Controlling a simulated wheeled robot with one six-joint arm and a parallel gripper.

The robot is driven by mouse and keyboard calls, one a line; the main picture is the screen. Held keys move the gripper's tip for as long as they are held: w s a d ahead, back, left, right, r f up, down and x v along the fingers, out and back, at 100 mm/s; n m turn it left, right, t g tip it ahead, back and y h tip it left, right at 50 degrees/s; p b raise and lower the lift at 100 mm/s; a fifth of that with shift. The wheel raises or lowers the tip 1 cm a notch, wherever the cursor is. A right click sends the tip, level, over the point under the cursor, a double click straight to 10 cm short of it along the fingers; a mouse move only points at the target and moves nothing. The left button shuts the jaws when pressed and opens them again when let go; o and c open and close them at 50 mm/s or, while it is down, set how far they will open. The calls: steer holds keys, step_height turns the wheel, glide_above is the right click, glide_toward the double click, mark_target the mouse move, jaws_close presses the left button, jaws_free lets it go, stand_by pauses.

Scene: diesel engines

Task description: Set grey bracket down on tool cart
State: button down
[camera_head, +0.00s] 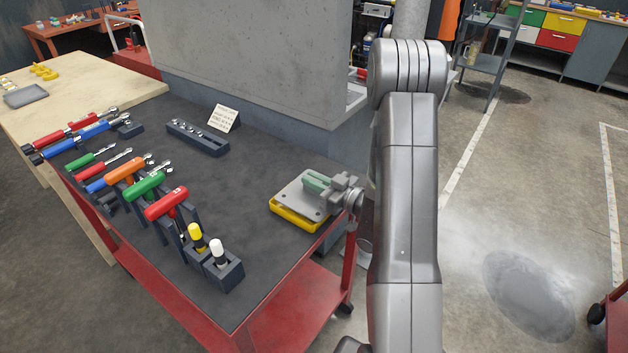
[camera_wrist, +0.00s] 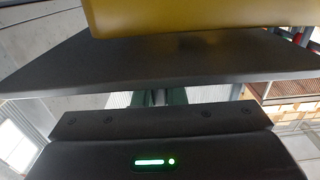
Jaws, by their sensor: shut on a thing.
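The grey bracket (camera_head: 294,197) is a flat plate with small holes in the head view, at the right edge of the tool cart's dark top (camera_head: 240,270). My gripper (camera_head: 318,184) reaches it from the right and is shut on it, with a green piece showing at the grip. A yellow object (camera_head: 297,219) shows directly under the bracket; I cannot tell whether they touch. In the wrist view a dark slab, apparently the bracket (camera_wrist: 180,60), spans the picture, with the yellow object (camera_wrist: 190,14) above it in the picture. The fingertips are mostly hidden there.
Screwdrivers and wrenches in dark holders (camera_head: 165,205) fill the cart's left and front. A socket rail (camera_head: 198,138) and a small sign (camera_head: 223,118) stand toward the back. The middle of the top is clear. A large grey block (camera_head: 250,60) rises behind.

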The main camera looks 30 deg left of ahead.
steer(key=shift+f+b, duration=0.3)
steer(key=shift+b, duration=0.1)
steer(key=c, duration=1.5)
jaws_free()
